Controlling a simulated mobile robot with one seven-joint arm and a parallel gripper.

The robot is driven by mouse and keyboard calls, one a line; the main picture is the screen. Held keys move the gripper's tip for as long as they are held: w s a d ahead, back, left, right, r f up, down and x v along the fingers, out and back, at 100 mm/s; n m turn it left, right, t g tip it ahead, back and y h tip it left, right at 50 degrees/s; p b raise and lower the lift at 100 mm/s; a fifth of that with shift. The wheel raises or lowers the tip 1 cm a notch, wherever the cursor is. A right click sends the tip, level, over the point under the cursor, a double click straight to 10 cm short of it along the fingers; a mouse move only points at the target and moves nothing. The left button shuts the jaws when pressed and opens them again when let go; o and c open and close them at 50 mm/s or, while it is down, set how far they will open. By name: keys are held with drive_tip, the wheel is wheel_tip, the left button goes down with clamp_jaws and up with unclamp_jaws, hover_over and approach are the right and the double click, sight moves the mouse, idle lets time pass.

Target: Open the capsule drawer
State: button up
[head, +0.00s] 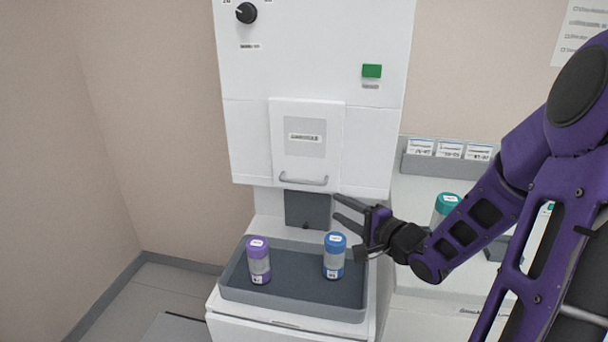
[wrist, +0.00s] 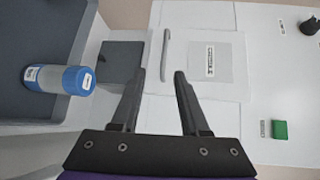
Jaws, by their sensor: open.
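A white front panel (head: 306,115) with a grey label plate sits in the middle of the white machine and looks shut; I take it for the capsule drawer. It also shows in the wrist view (wrist: 236,60). Its metal bar handle (head: 304,181) runs along its lower edge. In the wrist view the handle (wrist: 165,52) lies just ahead of my fingertips, seen between their lines. My gripper (head: 337,207) is open and empty, right of and slightly below the handle in the head view. It also shows in the wrist view (wrist: 160,76). No contact with the handle shows.
Below the panel is a dark grey recess (head: 308,209). A grey tray (head: 290,306) holds a purple-capped capsule (head: 258,262) and a blue-capped capsule (head: 334,257), the latter close below my gripper. A teal-capped capsule (head: 446,204) stands right, partly behind my arm. A knob (head: 246,12) and green button (head: 372,71) are above.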

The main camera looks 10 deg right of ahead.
sight(304, 183)
drive_tip(key=shift+m, duration=0.4)
drive_tip(key=b+x, duration=0.1)
drive_tip(key=x, duration=0.4)
drive_tip(key=b+x, duration=0.1)
drive_tip(key=x, duration=0.5)
drive_tip(key=r+b+x, duration=0.1)
drive_tip(key=x, duration=0.4)
drive_tip(key=shift+w+d, duration=0.15)
drive_tip(key=shift+w, duration=0.4)
drive_tip(key=shift+c, duration=0.3)
clamp_jaws()
